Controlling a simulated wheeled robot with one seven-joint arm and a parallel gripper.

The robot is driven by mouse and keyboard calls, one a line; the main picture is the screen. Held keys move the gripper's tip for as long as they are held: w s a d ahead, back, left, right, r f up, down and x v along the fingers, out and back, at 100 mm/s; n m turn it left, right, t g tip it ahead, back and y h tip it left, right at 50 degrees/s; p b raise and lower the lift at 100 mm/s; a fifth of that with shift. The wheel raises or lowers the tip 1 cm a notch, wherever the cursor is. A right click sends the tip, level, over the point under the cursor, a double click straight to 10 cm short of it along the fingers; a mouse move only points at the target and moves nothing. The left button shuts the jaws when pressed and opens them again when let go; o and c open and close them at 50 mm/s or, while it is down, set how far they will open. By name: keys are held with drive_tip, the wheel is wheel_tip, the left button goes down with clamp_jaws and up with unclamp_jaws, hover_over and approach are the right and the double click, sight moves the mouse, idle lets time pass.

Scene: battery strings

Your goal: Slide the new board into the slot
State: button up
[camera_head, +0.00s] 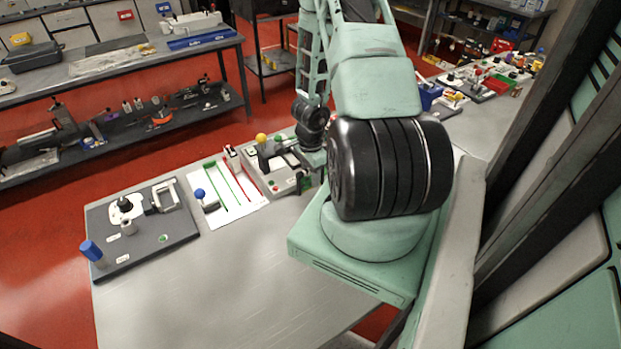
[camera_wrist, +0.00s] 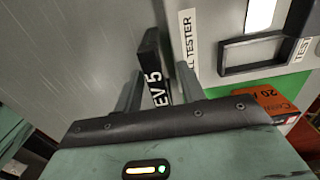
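A black board with a white label ending in "EV 5" (camera_wrist: 151,58) is between the two fingers of my gripper (camera_wrist: 160,82) in the wrist view. The fingers appear shut on it, and its far end sticks out past the fingertips. The near end of its label is hidden by the gripper body. In the head view my gripper (camera_head: 292,157) is low over the grey tester station (camera_head: 257,175), partly hidden by my arm. I cannot make out the slot for the board in either view.
A black rectangular frame (camera_wrist: 250,52) lies beside the tester label. A white tray with green and red strips (camera_head: 227,205) and a dark fixture board (camera_head: 150,240) stand left of the station. The front bench top (camera_head: 220,285) is clear.

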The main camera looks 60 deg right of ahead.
clamp_jaws()
idle(0.3)
wheel_tip(320, 180, up, 9)
drive_tip(key=shift+r+p, duration=0.2)
drive_tip(key=shift+p, duration=1.05)
drive_tip(key=shift+r, duration=0.3)
